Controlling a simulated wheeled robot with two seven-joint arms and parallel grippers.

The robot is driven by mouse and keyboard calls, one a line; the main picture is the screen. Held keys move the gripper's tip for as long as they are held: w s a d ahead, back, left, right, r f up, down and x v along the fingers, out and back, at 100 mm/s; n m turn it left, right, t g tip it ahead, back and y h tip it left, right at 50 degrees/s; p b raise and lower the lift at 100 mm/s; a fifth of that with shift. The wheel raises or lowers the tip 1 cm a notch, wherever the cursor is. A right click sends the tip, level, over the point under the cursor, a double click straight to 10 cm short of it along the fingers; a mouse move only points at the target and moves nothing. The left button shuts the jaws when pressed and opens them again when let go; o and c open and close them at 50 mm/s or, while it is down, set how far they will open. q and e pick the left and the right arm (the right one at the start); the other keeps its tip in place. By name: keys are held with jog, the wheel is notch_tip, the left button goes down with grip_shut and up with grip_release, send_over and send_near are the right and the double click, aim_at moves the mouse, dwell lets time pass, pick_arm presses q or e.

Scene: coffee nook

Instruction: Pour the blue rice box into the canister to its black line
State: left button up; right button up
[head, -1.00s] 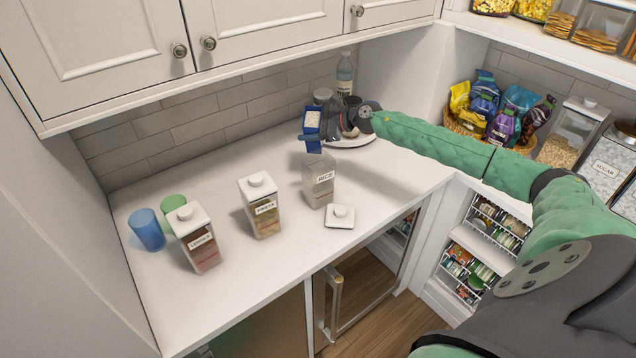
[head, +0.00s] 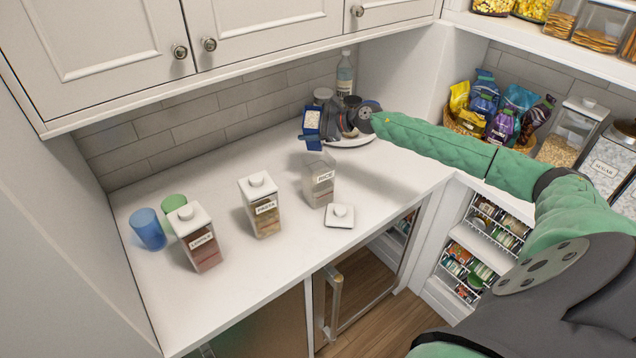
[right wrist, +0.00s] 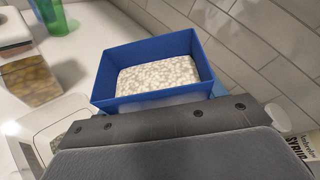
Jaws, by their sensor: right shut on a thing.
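The blue rice box (head: 312,122) is held upright above the counter by my right gripper (head: 326,132), which is shut on it. In the right wrist view the blue box (right wrist: 101,88) is open at the top, with white rice (right wrist: 158,76) inside. The RICE canister (head: 319,182) stands open on the counter, just below and in front of the box. Its contents look low, and I cannot make out the black line. Its white lid (head: 340,216) lies on the counter beside it. My left gripper is not in view.
The PASTA canister (head: 262,207) and LENTILS canister (head: 196,238) stand lidded to the left. A blue cup (head: 148,230) and green cup (head: 173,203) stand at far left. A bottle (head: 345,75) and a round tray (head: 352,141) are behind my gripper.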

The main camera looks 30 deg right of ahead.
aim_at(313, 132)
jog(key=shift+s, duration=0.1)
pick_arm(q)
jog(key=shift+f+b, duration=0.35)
jog(key=shift+b, duration=0.05)
pick_arm(e)
jog(key=shift+s+a, duration=0.1)
jog(key=shift+s, duration=1.15)
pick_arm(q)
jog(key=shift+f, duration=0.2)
pick_arm(e)
jog(key=shift+s+a+f+n, duration=0.2)
jog(key=shift+s+f+n, duration=0.1)
jog(key=shift+f+n, duration=0.1)
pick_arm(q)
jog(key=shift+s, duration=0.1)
